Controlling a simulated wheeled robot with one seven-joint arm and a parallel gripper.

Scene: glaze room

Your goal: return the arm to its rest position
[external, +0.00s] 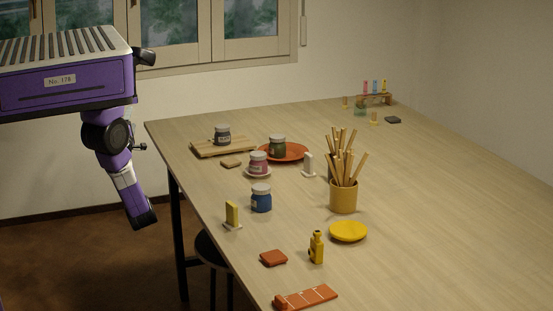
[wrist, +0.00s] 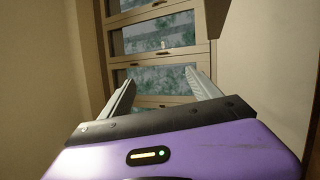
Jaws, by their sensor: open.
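My gripper (wrist: 160,76) shows in the wrist view with its two grey fingers spread apart and nothing between them. Beyond the fingers are a window and a pale wall. In the external view, purple parts of my arm (external: 117,165) hang at the left, clear of the table's left edge. I cannot make out the gripper's fingers there.
The long wooden table (external: 440,220) holds jars, including a blue jar (external: 261,199), a brush pot (external: 343,197), a yellow dish (external: 348,231) and a yellow bottle (external: 316,247). A stool (external: 210,250) stands by its left side. The window (external: 175,35) is behind.

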